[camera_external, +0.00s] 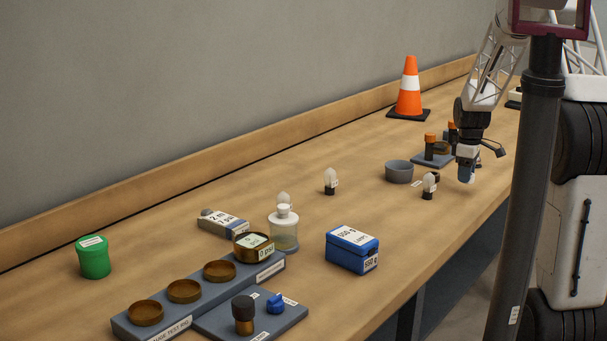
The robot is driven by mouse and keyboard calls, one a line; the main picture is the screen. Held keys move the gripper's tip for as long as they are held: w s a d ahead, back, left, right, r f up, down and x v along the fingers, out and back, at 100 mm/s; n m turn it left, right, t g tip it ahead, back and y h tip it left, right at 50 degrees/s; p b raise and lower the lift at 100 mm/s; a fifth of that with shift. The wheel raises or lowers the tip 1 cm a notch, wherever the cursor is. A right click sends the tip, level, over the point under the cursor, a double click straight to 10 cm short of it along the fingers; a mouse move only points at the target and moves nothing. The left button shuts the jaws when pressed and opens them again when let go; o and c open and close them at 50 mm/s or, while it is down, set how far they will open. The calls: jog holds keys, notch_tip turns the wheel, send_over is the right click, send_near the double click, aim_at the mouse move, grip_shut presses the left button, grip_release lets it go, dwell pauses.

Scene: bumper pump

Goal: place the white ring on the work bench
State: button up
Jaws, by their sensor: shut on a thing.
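My gripper (466,178) points down over the right part of the work bench (330,229), near its front edge. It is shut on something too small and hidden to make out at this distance. A pale band shows just above the fingers, but I cannot tell whether it is the white ring or part of my gripper. No white ring shows clearly anywhere on the bench.
Near my gripper stand a grey round dish (399,172), a bulb (428,186) and a grey base with orange-topped posts (430,146). An orange cone (409,92) stands behind. A blue box (352,250) and a gauge rack (205,298) are nearer the camera. The bench's middle has free room.

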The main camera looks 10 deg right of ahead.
aim_at(456, 192)
jog(key=shift+f, duration=1.75)
jog(key=shift+f, duration=0.1)
jog(key=o, duration=0.9)
notch_tip(456, 192, up, 12)
jog(key=shift+s+r, duration=0.1)
jog(key=shift+r, duration=0.1)
